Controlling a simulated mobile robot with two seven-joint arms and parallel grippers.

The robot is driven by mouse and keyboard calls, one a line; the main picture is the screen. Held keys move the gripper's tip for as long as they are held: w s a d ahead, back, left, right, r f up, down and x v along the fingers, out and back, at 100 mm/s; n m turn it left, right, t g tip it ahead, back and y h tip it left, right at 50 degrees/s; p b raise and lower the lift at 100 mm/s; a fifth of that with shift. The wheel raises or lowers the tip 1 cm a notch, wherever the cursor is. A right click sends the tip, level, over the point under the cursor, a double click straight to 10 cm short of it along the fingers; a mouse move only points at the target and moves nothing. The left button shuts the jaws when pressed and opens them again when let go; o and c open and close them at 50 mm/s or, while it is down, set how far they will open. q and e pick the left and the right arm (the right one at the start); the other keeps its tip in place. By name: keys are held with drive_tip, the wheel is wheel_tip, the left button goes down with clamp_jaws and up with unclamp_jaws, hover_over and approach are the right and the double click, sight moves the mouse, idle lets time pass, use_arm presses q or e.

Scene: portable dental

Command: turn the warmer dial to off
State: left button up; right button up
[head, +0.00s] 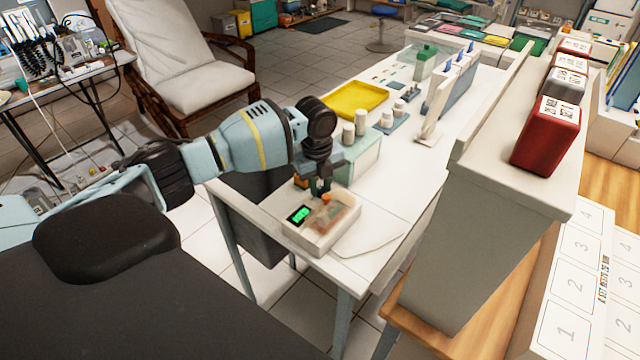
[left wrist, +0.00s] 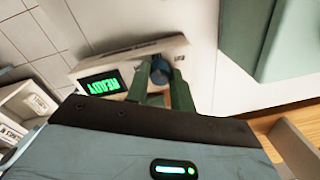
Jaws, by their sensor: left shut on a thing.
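The warmer (head: 346,222) is a pale box with a clear-topped tray, at the near end of the white counter. It also shows in the left wrist view (left wrist: 183,49). Its small black display (head: 299,214) is lit green; in the left wrist view the display (left wrist: 101,86) reads READY. The round dark blue-grey dial (left wrist: 160,69) sits beside the display. My left gripper (head: 321,187) is down at the warmer, its green fingers (left wrist: 160,80) on either side of the dial and shut on it. In the head view the gripper mostly hides the dial. My right gripper is out of view.
A pale green box (head: 362,160) with white cylinders (head: 348,134) stands just behind the warmer. A yellow tray (head: 356,98) lies farther back. A cable (head: 375,247) lies on the counter right of the warmer. A tall cabinet with a red box (head: 546,137) bounds the right side.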

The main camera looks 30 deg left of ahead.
use_arm(q)
drive_tip(key=shift+r+n+p, duration=0.2)
drive_tip(key=shift+n+p, duration=0.5)
drive_tip(key=shift+n, duration=0.5)
drive_tip(key=n+p, duration=0.1)
drive_tip(key=n, duration=0.1)
drive_tip(key=shift+d+n, duration=0.1)
drive_tip(key=shift+n, duration=0.3)
drive_tip(key=n+p, duration=0.1)
drive_tip(key=n, duration=0.1)
drive_tip(key=shift+n, duration=0.3)
drive_tip(key=shift+f+n+y+p, duration=0.15)
drive_tip(key=shift+n+p, duration=0.1)
drive_tip(key=shift+n, duration=0.7)
drive_tip(key=shift+f+n+y+p, duration=0.1)
drive_tip(key=shift+n+y+p, duration=0.1)
drive_tip(key=shift+n, duration=0.75)
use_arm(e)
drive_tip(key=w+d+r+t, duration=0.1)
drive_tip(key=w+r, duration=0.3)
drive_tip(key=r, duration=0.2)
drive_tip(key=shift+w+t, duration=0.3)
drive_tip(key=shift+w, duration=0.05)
use_arm(q)
drive_tip(key=shift+s, duration=0.1)
drive_tip(key=o, duration=1)
